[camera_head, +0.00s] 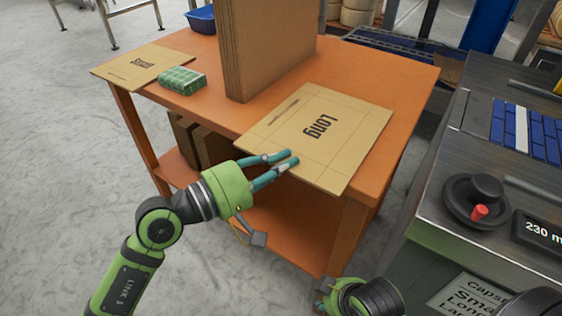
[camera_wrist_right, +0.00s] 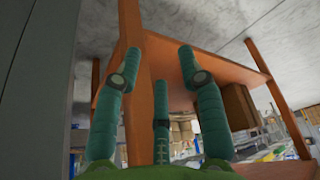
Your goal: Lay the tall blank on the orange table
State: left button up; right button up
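A flat cardboard blank marked "Long" (camera_head: 335,110) lies on the orange table (camera_head: 405,78), its near edge at the table's front. No blank in view bears the word "tall". A thick stack of large brown cardboard sheets (camera_head: 270,45) stands upright behind it. My left gripper (camera_head: 293,157) is at the near left edge of the "Long" blank, its teal fingers apart with a small gap; contact is unclear. My right gripper (camera_wrist_right: 160,75) is open and empty, low in front of the table; it shows partly in the head view (camera_head: 325,290).
A smaller blank (camera_head: 140,67) and a green wrapped bundle (camera_head: 180,80) lie at the table's left. A blue bin (camera_head: 202,20) stands behind. More brown boards (camera_head: 205,143) sit on the lower shelf. A metal machine with a red-tipped knob (camera_head: 479,212) is close on the right.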

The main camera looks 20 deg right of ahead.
pick_arm(q)
jog(key=o, duration=0.3)
jog(key=shift+o, duration=0.2)
pick_arm(e)
jog(key=shift+s, duration=0.1)
pick_arm(q)
jog(key=shift+r, duration=0.1)
jog(key=b+v, duration=0.1)
jog(key=v, duration=1.1)
jog(key=shift+b, duration=0.3)
pick_arm(e)
jog(key=w+a+r+t+y, duration=0.1)
jog(key=w+a+r+t, duration=0.2)
jog(key=w, duration=0.4)
jog(key=shift+w+r+n+t, duration=0.2)
jog(key=shift+r+n+t, duration=0.1)
jog(key=shift+r+t, duration=0.5)
